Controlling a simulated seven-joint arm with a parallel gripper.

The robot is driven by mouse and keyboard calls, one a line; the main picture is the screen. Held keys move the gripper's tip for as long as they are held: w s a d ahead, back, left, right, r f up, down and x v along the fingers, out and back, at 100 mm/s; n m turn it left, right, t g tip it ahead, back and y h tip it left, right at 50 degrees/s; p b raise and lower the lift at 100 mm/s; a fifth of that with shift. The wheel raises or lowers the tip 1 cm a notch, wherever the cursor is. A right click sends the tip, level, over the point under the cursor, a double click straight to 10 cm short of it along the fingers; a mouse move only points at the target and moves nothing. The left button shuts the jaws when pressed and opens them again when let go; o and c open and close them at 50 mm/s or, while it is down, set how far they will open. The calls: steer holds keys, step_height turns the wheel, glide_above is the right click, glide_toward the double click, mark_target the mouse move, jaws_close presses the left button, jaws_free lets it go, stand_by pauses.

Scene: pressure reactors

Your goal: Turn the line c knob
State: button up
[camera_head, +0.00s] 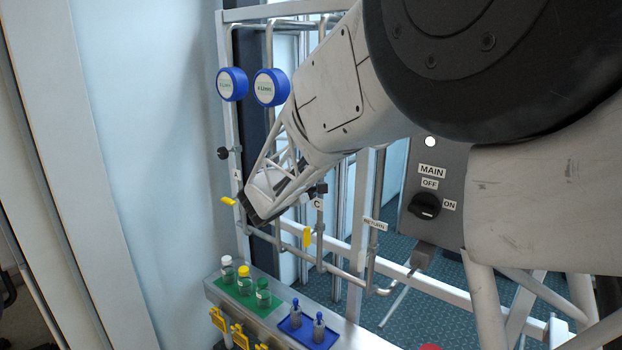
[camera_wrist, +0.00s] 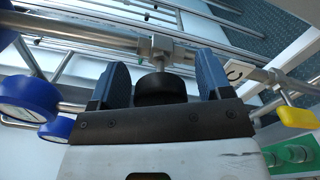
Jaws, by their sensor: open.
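The line C knob (camera_wrist: 160,90) is round and black, on a short stem from a metal pipe. In the wrist view it lies between the two blue fingers of my gripper (camera_wrist: 160,68), with a narrow gap on each side. The C label (camera_wrist: 237,70) is just right of the right finger; it also shows in the head view (camera_head: 317,203). In the head view my gripper (camera_head: 312,191) reaches the line C pipe from the left, and the knob is mostly hidden there. My gripper is open. I cannot read the knob's turn angle.
Yellow handles (camera_head: 307,238) hang below the labels. Blue gauges (camera_head: 270,87) sit above. Line A has another black knob (camera_head: 223,153). A MAIN switch (camera_head: 425,206) is at right. Bottles (camera_head: 244,281) stand on a bench below. Pipes and frame bars surround my gripper closely.

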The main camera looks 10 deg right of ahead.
steer(key=shift+a, duration=0.1)
steer(key=v, duration=0.7)
steer(key=shift+s+a, duration=0.2)
steer(key=shift+s, duration=0.1)
steer(key=shift+d, duration=0.1)
steer(key=s+d+f+m+g+y, duration=0.15)
steer(key=s+d+m+g, duration=0.3)
steer(key=s+d, duration=0.45)
steer(key=s+d+m+g+y, duration=0.25)
steer(key=s+d+g, duration=0.3)
steer(key=s, duration=0.55)
steer(key=s+f+m+y, duration=0.2)
steer(key=s+m+y, duration=0.1)
steer(key=s, duration=0.7)
steer(key=s+a+f+m+y, duration=0.1)
steer(key=s+m+y, duration=0.3)
steer(key=s, duration=0.7)
steer(key=shift+s+a+f+y, duration=0.2)
steer(key=shift+s+f+y, duration=0.05)
steer(key=shift+f+y, duration=0.65)
steer(key=shift+c, duration=0.3)
